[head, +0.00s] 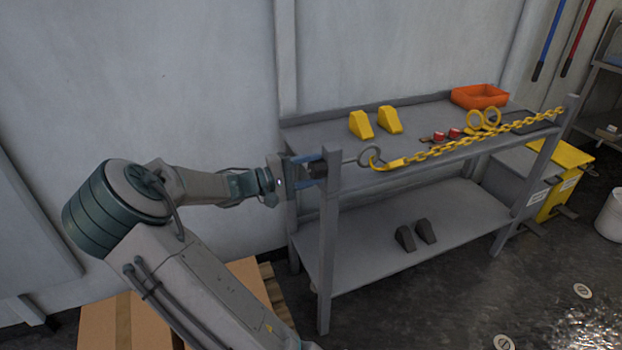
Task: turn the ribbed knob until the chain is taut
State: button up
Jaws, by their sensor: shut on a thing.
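The ribbed knob (318,169) is a small dark cylinder on the outer side of the bench's near left post. Its ribs are too small to make out. My gripper (308,170), with blue fingers, is shut on the knob from the left, and the fingers hide part of it. On the other side of the post, a rod with a grey ring eye (370,157) meets a yellow hook. The yellow chain (465,144) runs from the hook along the bench's front to the far right post. It looks nearly straight; any slight sag is hard to tell.
The grey bench (320,133) carries yellow wedges (361,125), yellow rings (475,120), small red items and an orange bin (480,96). Dark wedges (405,238) lie on the lower shelf. A cardboard box (130,325) stands below my arm. Floor at right front is open.

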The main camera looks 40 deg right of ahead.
jog(key=shift+f+m+b, duration=0.3)
jog(key=shift+m+b, duration=0.2)
jog(key=shift+b, duration=0.4)
jog(key=shift+m+b, duration=0.6)
jog(key=shift+b, duration=0.05)
jog(key=m+b, duration=0.4)
jog(key=b, duration=0.1)
jog(key=m+b, duration=0.4)
jog(key=shift+b, duration=0.35)
jog(key=m+b, duration=0.3)
jog(key=b, duration=0.1)
jog(key=shift+b, duration=0.35)
jog(key=shift+r+m+b, duration=0.2)
jog(key=shift+m+b, duration=0.45)
jog(key=shift+m, duration=0.15)
jog(key=shift+r, duration=0.15)
